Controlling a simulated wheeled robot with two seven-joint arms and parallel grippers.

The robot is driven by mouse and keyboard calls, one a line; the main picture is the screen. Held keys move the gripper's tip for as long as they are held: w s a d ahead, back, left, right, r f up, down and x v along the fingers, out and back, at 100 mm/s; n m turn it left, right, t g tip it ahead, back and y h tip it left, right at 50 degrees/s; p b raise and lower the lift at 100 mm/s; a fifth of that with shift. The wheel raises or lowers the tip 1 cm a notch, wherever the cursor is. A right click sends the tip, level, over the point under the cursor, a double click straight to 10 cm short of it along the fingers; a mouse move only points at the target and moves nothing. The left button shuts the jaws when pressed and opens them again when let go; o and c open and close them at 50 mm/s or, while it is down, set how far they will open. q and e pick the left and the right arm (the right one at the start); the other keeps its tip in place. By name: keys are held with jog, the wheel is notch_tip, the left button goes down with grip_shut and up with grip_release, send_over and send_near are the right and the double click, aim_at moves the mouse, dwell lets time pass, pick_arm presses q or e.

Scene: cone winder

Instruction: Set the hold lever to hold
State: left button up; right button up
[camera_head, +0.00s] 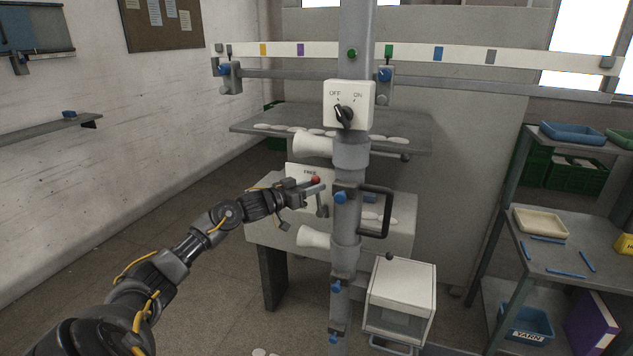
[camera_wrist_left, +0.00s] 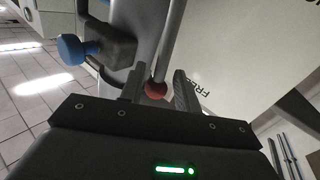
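The hold lever shows as a red ball knob (camera_head: 316,180) in front of a white plate (camera_head: 297,172) marked FREE, on the machine's central column. In the left wrist view the red knob (camera_wrist_left: 155,90) sits at the end of a grey rod, near the printed word FREE (camera_wrist_left: 202,93). My left gripper (camera_head: 312,188) is at the knob. Its fingers (camera_wrist_left: 158,92) are apart, with the knob between them, close to the left finger and with a gap to the right one. The plate's other marking is cut off or hidden. My right gripper is out of view.
A switch box (camera_head: 348,106) marked OFF and ON is above the lever on the column. A dark handle (camera_head: 386,212) and blue knobs (camera_head: 341,197) sit close by. A white box (camera_head: 399,300) is below right. A shelf rack (camera_head: 560,262) stands right.

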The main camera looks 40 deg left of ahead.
pick_arm(q)
jog(key=shift+x, duration=0.85)
jog(key=shift+c, duration=0.2)
grip_shut()
